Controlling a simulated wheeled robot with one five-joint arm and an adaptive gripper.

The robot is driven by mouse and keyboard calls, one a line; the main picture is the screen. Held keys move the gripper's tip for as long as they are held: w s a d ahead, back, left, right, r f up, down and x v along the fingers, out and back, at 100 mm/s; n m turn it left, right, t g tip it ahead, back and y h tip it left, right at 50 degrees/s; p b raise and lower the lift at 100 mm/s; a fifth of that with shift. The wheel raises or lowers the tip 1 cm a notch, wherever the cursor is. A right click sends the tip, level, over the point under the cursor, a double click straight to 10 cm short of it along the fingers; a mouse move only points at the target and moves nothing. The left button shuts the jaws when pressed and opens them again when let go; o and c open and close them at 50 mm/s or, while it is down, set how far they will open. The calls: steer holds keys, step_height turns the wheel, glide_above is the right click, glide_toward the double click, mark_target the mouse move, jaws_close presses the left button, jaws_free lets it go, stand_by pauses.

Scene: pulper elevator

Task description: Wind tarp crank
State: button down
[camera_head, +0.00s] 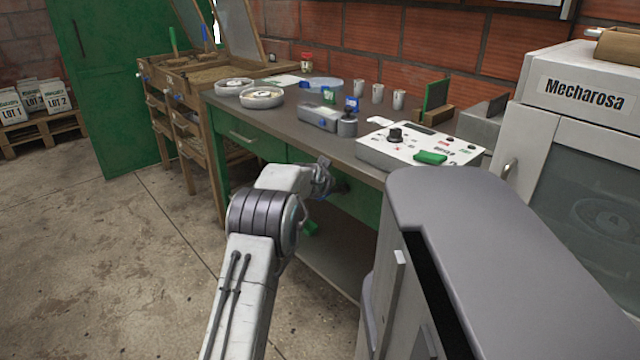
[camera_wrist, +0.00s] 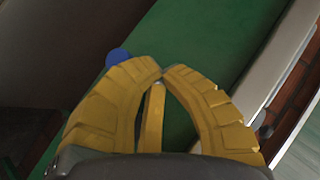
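I cannot make out a tarp or a crank for certain in either view. In the wrist view, my gripper (camera_wrist: 164,70) shows two yellow fingers with their tips together or nearly so, and no held object is visible between them. A round blue knob-like thing (camera_wrist: 118,56) lies just beyond the left finger, against a green surface (camera_wrist: 190,40); I cannot tell what it belongs to. In the head view, my gripper (camera_head: 325,178) is small and partly hidden at the end of my arm, in front of the green workbench (camera_head: 237,132).
The bench holds a white control box (camera_head: 385,150), a small scale (camera_head: 318,118), round pans (camera_head: 262,97) and cups (camera_head: 398,99). A wooden rack (camera_head: 188,140) stands at its left. A grey-topped cabinet (camera_head: 480,215) stands close at right. The floor at left (camera_head: 110,260) is clear.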

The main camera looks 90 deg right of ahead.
steer(key=shift+a, duration=0.1)
steer(key=v, duration=1.1)
steer(key=shift+a+r, duration=0.3)
steer(key=shift+w, duration=0.1)
